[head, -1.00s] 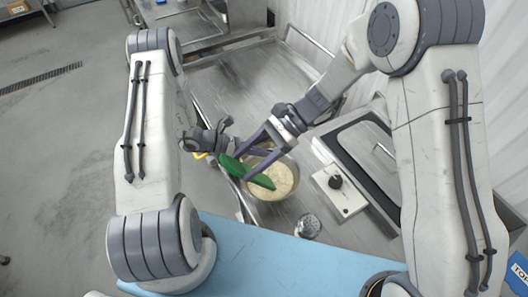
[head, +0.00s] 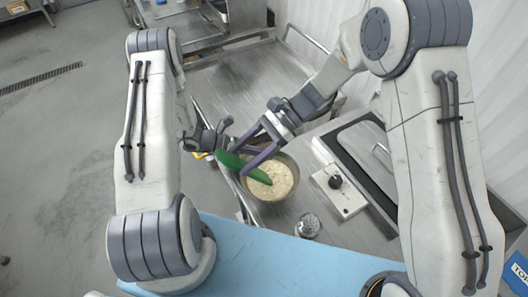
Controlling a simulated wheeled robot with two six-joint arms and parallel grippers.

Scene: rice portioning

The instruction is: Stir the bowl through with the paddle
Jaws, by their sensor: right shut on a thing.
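The metal bowl (head: 295,192) stands on the steel counter and holds pale rice (head: 276,184). The green paddle (head: 232,162) lies slanted over the left side of the bowl, its right end at the rice. I cannot tell how deep that end goes. My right gripper (head: 254,158) is shut on the paddle above the bowl's left part. My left gripper (head: 214,138) is left of the bowl, near the paddle's left end. It is small and partly hidden by its own arm, so its jaws are unclear.
A steel appliance with a black knob (head: 335,182) stands right of the bowl. A small shiny container (head: 308,226) stands in front of it. A blue surface (head: 260,262) lies nearest me. The steel counter (head: 235,85) behind the bowl is clear.

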